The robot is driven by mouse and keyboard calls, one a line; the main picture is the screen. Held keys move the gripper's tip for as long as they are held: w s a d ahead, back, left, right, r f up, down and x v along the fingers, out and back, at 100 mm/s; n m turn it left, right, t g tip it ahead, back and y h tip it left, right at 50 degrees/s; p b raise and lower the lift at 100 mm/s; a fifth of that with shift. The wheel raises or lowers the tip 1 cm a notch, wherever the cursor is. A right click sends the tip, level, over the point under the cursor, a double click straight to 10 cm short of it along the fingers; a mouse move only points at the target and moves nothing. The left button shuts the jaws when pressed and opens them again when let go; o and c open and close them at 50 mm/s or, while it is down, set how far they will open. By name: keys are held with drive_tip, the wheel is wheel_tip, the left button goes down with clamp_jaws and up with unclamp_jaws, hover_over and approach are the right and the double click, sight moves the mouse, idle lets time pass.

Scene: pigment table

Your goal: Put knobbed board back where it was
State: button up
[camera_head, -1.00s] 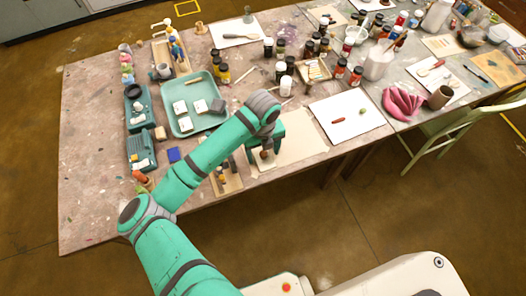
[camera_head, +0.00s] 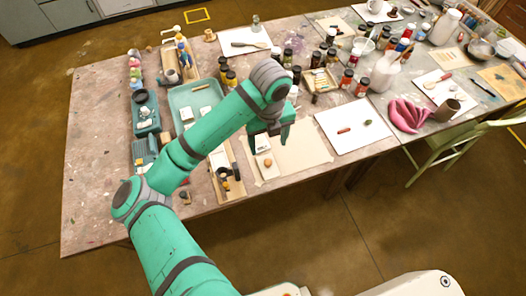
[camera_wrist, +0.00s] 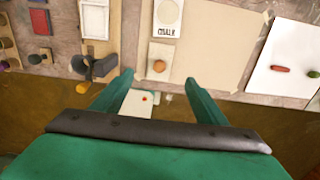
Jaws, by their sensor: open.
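The knobbed board (camera_head: 266,170) is a small pale board with a round orange-brown knob. It lies flat near the table's front edge, by the left side of a tan paper sheet. It also shows in the wrist view (camera_wrist: 161,50), just below a white plate marked CHALK (camera_wrist: 167,20). My gripper (camera_head: 279,143) is open and empty, above the table and apart from the board. In the wrist view its fingertips (camera_wrist: 158,78) point toward the board, with the knob just beyond the gap between them.
The tan paper sheet (camera_head: 305,150) lies right of the board, then a white sheet (camera_head: 352,128) with small red and green pieces. A wooden rack (camera_head: 228,182) with dark and yellow pieces stands left. A teal tray (camera_head: 178,98) and several paint jars are farther back.

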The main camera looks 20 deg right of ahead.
drive_tip(key=s+d+r+n+t+h, duration=0.1)
drive_tip(key=d+r+n+t+h, duration=0.15)
drive_tip(key=d+n+h, duration=0.6)
drive_tip(key=d+r+n+t+h, duration=0.2)
drive_tip(key=d+r+n+h, duration=0.15)
drive_tip(key=d, duration=1.05)
drive_tip(key=s+a+f+n+t+y, duration=0.4)
drive_tip(key=a+f+n+t, duration=0.15)
drive_tip(key=a+n, duration=0.5)
drive_tip(key=s+a+f+n+t+y, duration=0.4)
drive_tip(key=a+f+n, duration=0.3)
drive_tip(key=a+n, duration=0.35)
drive_tip(key=s+a+r+n+t+y, duration=0.1)
drive_tip(key=s+a+y, duration=0.3)
drive_tip(key=s+a, duration=1.2)
drive_tip(key=s+n, duration=0.1)
drive_tip(key=s, duration=0.2)
drive_tip(key=shift+s+r+n, duration=0.15)
drive_tip(key=shift+s+n, duration=0.15)
